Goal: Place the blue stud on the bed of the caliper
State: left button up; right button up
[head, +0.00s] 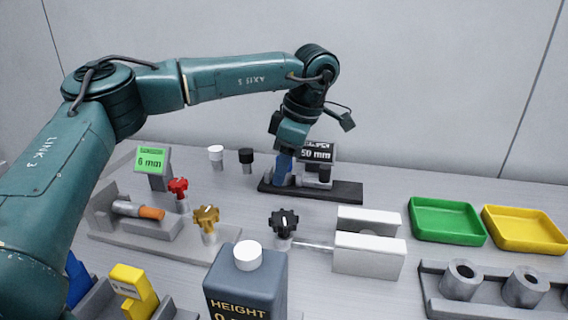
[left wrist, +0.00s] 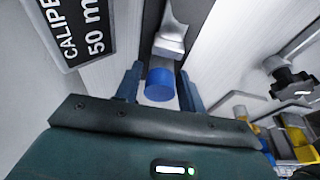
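The caliper stands at the back middle of the table, with a dark base (head: 340,192) and a black display reading 50 mm (head: 316,154). The display also shows in the left wrist view (left wrist: 85,28). My left gripper (head: 283,172) points down over the left part of the caliper. In the left wrist view the blue stud (left wrist: 160,86) sits between my two fingers (left wrist: 160,80), close to a grey caliper part. Narrow gaps seem to show on both sides of it, so the fingers look open around it. Its underside is hidden. My right gripper is not in view.
A gauge with a green 6 mm display (head: 151,158) stands at left. A black star knob (head: 284,222) and white block (head: 368,256) are in front of the caliper. Green (head: 446,221) and yellow (head: 525,229) trays lie at right. A dark height bottle (head: 245,285) stands in front.

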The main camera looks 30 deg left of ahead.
pick_arm(q)
jog(key=shift+o, duration=1)
jog(key=shift+r, duration=0.2)
jog(key=p+v, duration=0.3)
jog(key=v, duration=0.9)
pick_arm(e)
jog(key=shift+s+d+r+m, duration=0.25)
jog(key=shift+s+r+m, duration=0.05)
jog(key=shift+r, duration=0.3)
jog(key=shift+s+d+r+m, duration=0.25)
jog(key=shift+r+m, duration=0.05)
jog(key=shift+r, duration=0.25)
pick_arm(q)
jog(key=shift+d, duration=0.1)
